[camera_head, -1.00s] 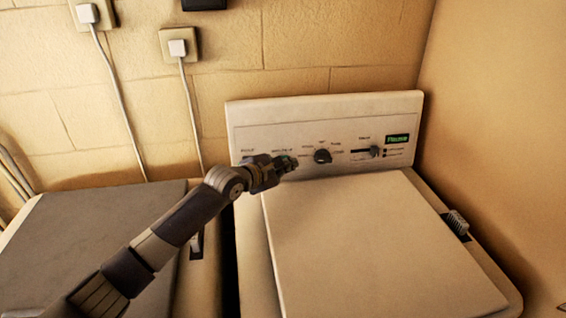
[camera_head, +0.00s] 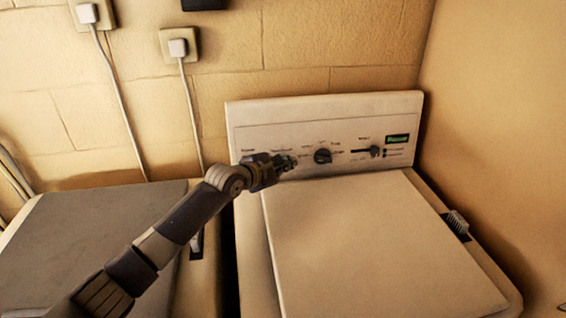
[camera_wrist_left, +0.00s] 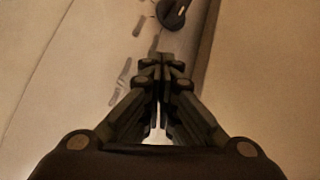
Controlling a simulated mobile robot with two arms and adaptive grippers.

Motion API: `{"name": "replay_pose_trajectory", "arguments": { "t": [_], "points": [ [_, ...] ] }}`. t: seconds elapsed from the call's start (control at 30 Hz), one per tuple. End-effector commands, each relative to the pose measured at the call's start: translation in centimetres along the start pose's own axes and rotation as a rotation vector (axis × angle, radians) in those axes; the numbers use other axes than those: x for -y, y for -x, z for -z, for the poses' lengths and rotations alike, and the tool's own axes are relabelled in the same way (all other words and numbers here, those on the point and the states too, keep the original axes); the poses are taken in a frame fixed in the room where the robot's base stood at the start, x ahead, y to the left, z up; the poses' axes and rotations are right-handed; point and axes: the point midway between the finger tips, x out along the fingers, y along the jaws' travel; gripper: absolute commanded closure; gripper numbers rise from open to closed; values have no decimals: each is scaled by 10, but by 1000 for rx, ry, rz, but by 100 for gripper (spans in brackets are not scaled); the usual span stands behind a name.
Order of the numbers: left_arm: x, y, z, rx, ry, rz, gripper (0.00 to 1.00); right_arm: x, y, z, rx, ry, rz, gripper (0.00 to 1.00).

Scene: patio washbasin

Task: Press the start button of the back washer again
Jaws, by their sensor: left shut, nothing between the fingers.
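The washer (camera_head: 370,235) stands at the right with its lid closed. Its upright control panel (camera_head: 300,115) carries a dark round knob (camera_head: 322,156), a slider (camera_head: 374,151) and a small display (camera_head: 397,138) lit green. My left gripper (camera_head: 290,162) is shut and empty at the panel's lower left, just left of the knob. In the left wrist view the shut fingertips (camera_wrist_left: 162,62) are near the panel, with the dark knob (camera_wrist_left: 172,12) beyond them. The start button cannot be made out; the gripper covers part of the panel. My right gripper is not in view.
A second machine with a grey top (camera_head: 85,240) stands at the left, a narrow gap between them. Plugs with cables (camera_head: 178,48) hang on the back wall. A wall closes off the right side.

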Motion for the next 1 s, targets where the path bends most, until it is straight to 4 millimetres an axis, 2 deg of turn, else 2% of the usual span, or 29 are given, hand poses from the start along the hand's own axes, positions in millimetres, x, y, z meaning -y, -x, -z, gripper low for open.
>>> {"name": "replay_pose_trajectory", "arguments": {
  "t": [1.0],
  "points": [
    [-5, -6, 5, -1, 0, -1, 100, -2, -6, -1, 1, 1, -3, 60]
  ]
}}
